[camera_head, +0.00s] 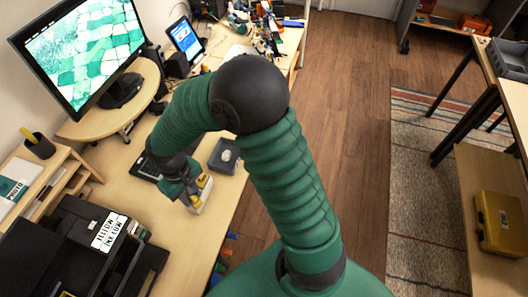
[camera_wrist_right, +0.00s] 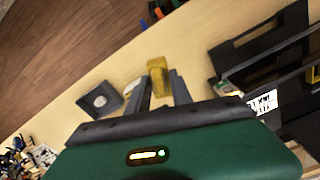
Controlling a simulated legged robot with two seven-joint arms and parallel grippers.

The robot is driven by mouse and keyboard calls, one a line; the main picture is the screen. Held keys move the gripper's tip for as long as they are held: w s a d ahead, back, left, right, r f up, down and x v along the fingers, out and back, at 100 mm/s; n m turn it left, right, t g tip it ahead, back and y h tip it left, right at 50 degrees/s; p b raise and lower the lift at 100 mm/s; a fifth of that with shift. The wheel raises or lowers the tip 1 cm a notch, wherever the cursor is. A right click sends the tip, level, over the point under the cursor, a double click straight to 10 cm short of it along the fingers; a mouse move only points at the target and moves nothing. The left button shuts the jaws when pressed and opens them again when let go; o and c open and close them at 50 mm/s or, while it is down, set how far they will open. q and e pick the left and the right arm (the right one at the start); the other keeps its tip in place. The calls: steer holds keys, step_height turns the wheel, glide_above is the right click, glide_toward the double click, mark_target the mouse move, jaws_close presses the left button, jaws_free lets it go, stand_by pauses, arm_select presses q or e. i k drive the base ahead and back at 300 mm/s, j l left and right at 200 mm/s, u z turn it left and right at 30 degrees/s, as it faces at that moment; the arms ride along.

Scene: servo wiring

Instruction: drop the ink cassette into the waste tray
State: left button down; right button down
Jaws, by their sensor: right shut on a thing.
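My right gripper (camera_head: 190,187) is shut on the yellow ink cassette (camera_head: 201,191), above the desk. In the right wrist view, the cassette (camera_wrist_right: 157,66) sticks out beyond the fingers of the right gripper (camera_wrist_right: 162,92). The grey waste tray (camera_head: 213,157) lies on the desk beside the gripper, a little up and right of the cassette, with a small white object in it. The tray also shows in the right wrist view (camera_wrist_right: 88,105), left of the fingers; cassette and tray are apart. My left gripper is not in view.
A black printer (camera_head: 75,225) with a "YELLOW INK LOW" label stands on the desk, left of the gripper. A large monitor (camera_head: 85,50) stands behind. Small tools and parts clutter the desk's far end. Bare desk (camera_head: 200,235) lies in front of the cassette.

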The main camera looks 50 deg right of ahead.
mark_target(230, 153)
steer(key=z, duration=0.95)
steer(key=i, duration=0.05)
